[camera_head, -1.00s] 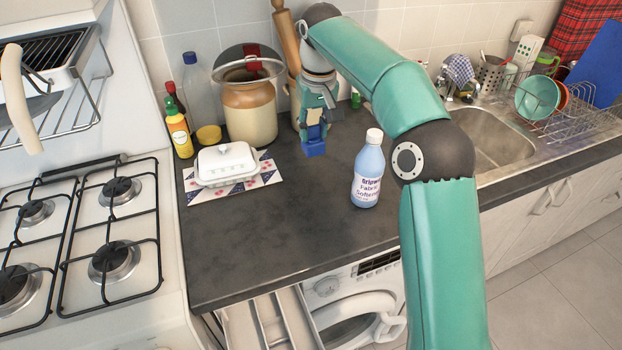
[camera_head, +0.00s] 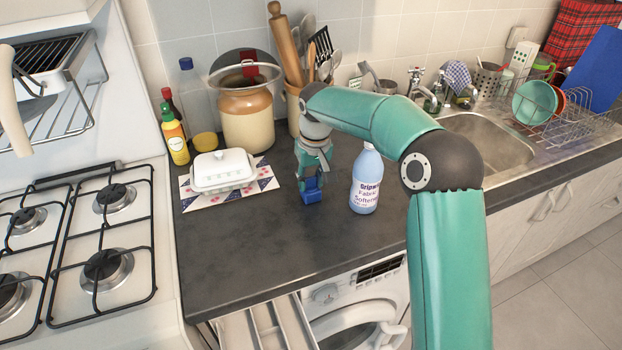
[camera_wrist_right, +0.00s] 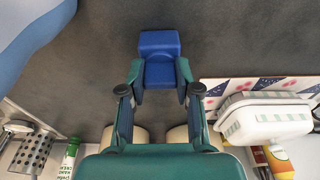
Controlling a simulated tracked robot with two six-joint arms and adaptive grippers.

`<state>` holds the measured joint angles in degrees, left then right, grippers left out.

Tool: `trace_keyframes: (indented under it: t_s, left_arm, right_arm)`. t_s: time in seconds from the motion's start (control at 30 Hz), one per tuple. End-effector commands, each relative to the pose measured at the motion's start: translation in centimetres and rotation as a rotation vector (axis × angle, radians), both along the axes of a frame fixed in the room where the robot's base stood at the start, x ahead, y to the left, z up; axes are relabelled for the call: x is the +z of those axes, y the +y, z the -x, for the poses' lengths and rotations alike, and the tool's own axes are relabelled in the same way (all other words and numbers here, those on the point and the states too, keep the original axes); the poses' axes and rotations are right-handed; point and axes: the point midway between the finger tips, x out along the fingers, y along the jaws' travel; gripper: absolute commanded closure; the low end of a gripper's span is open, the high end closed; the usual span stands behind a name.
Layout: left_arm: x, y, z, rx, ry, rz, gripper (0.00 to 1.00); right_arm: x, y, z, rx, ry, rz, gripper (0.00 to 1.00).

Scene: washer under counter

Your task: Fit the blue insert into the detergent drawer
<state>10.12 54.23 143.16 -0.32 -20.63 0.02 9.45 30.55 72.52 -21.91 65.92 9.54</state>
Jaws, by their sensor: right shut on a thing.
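The blue insert (camera_head: 312,196) is a small blue block in the head view, low over the dark counter. It also shows in the right wrist view (camera_wrist_right: 160,46). My right gripper (camera_head: 312,184) is shut on it, with a finger on each side. The open detergent drawer (camera_head: 262,322) is a pale tray with divided channels at the bottom of the head view, below the counter's front edge. It belongs to the white washer (camera_head: 345,292). The insert is behind and above the drawer, apart from it. My left gripper is not in view.
A fabric softener bottle (camera_head: 366,180) stands just right of the gripper. A white butter dish (camera_head: 222,170) on a patterned mat is to the left. The counter front (camera_head: 250,255) is clear. The gas hob (camera_head: 75,240) is at left, the sink (camera_head: 480,140) at right.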

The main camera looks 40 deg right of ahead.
Motion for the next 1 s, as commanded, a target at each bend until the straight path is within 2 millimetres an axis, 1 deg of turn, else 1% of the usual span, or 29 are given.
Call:
trace_keyframes:
  t_s: [0.17,0.2,0.33,0.6,0.73,0.87,0.97,1.0]
  left_arm:
    - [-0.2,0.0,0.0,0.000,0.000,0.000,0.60]
    - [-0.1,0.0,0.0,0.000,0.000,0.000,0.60]
    - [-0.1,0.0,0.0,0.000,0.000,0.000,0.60]
    - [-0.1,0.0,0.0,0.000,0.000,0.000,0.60]
    - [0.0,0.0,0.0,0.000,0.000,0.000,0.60]
    - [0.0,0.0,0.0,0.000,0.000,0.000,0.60]
    - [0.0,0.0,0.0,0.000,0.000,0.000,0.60]
    - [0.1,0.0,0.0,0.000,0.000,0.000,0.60]
  right_arm:
    - [-0.2,0.0,0.0,0.000,0.000,0.000,0.91]
    - [-0.2,0.0,0.0,0.000,0.000,0.000,0.65]
    - [-0.1,0.0,0.0,0.000,0.000,0.000,0.43]
    - [-0.1,0.0,0.0,0.000,0.000,0.000,0.43]
    - [0.4,-0.1,0.0,-0.001,-0.002,0.000,0.43]
    - [1.8,0.0,0.2,-0.001,-0.004,0.001,0.43]
    - [3.6,0.1,0.5,0.000,-0.005,0.001,0.43]
    - [4.4,0.1,0.5,0.000,-0.006,0.001,0.43]
